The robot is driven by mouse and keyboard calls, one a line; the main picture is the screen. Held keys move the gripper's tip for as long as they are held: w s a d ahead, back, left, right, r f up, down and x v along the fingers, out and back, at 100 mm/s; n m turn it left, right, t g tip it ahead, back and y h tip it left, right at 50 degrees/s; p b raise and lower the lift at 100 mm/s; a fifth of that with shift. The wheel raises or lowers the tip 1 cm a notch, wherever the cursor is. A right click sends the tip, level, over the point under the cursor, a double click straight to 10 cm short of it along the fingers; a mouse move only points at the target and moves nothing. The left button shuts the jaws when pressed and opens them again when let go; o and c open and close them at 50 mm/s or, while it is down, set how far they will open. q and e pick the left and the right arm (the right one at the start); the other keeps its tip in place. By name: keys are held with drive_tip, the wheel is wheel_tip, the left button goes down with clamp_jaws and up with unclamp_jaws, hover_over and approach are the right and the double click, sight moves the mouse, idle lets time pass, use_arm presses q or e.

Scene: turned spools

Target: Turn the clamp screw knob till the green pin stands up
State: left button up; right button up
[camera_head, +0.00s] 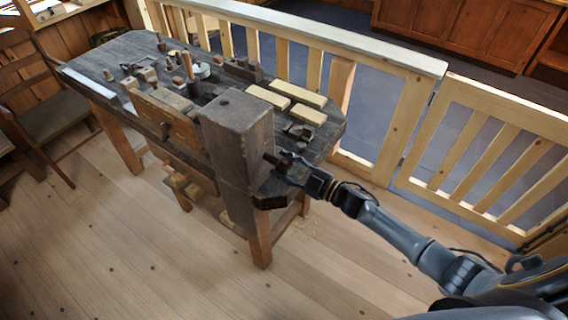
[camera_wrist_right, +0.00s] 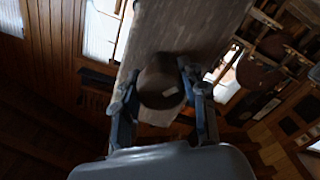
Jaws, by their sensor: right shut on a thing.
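The clamp screw knob shows in the right wrist view as a dark brown rounded knob (camera_wrist_right: 161,88) with a small pale mark. It sits between the two fingers of my right gripper (camera_wrist_right: 160,74), which is shut on it. In the head view my right gripper (camera_head: 282,166) reaches in from the right to the side of a thick wooden block (camera_head: 238,125) at the bench's near end. There the knob is mostly hidden by the fingers. I cannot make out a green pin in either view. My left gripper is not in view.
The dark workbench (camera_head: 130,50) carries several tools and small blocks. Pale boards (camera_head: 292,94) lie toward its right side. A wooden railing (camera_head: 300,30) runs behind, with a slatted gate (camera_head: 480,150) at right. A chair (camera_head: 45,105) stands at left. The front floor is clear.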

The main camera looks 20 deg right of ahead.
drive_tip(key=shift+s+d+f+m, duration=0.1)
drive_tip(key=shift+s+f+m, duration=0.05)
drive_tip(key=shift+f+m, duration=0.25)
drive_tip(key=o, duration=1.1)
drive_tip(key=shift+d, duration=0.1)
drive_tip(key=shift+o, duration=0.3)
drive_tip(key=shift+s+d+r, duration=0.1)
drive_tip(key=shift+s+r, duration=0.05)
drive_tip(key=shift+r, duration=0.1)
drive_tip(key=v, duration=1.2)
